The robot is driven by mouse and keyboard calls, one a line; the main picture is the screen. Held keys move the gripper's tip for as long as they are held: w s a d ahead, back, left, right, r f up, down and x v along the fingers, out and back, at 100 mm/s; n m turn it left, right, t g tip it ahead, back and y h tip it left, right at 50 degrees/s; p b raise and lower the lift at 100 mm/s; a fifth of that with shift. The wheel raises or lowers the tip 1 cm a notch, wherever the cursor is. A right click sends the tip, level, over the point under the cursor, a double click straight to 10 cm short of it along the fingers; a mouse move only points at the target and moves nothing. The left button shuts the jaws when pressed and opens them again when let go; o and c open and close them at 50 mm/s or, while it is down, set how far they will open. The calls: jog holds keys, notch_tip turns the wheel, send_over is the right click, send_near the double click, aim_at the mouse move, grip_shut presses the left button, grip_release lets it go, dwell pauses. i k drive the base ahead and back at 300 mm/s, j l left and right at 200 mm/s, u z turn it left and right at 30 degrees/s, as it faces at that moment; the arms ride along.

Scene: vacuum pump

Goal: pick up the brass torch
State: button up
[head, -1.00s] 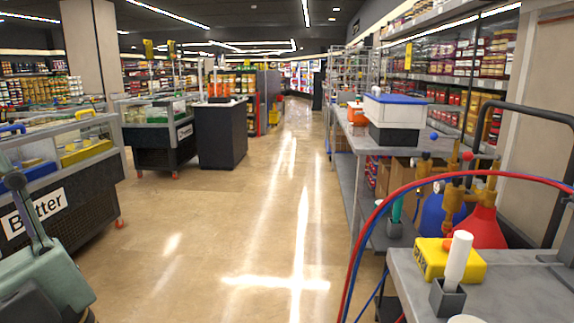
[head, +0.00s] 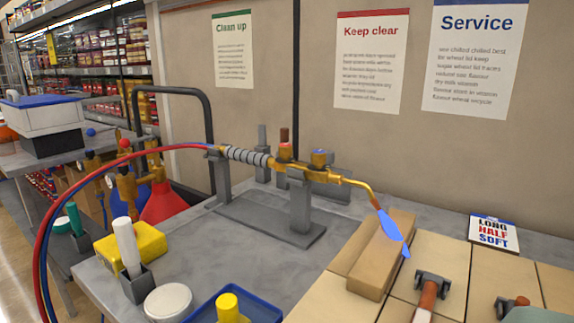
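The brass torch (head: 330,177) lies level across two grey upright holders of a stand (head: 268,222) on the grey bench. Its grey ribbed grip is at the left and its bent tip points down to the right. A blue flame (head: 388,225) shows at the tip, over a tan brick (head: 380,255). Red and blue hoses (head: 95,182) run from its left end in an arc down to the left.
On the bench stand a yellow box (head: 135,245), a white stick in a grey holder (head: 127,247), a round white tub (head: 168,301) and a blue tray (head: 262,305). Pale tiles (head: 445,260) with clamped pieces fill the right. Red and blue gas cylinders (head: 163,203) stand behind the bench's left end.

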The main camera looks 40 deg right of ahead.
aim_at(325, 175)
jog(key=k, duration=1.05)
jog(key=k+z, duration=0.2)
jog(key=z, duration=1.15)
jog(key=i+j+z, duration=0.1)
jog(key=j, duration=0.25)
jog(key=i+j+z, duration=0.1)
jog(key=j, duration=0.25)
jog(key=i+j+z, duration=0.1)
jog(key=j, duration=0.25)
jog(key=i+j, duration=0.1)
jog(key=j, duration=0.35)
jog(key=i+j, duration=0.1)
jog(key=j, duration=0.35)
jog(key=i+j, duration=0.1)
jog(key=j, duration=0.35)
jog(key=i+j, duration=0.1)
jog(key=j, duration=0.35)
jog(key=i+j, duration=0.1)
jog(key=j, duration=0.35)
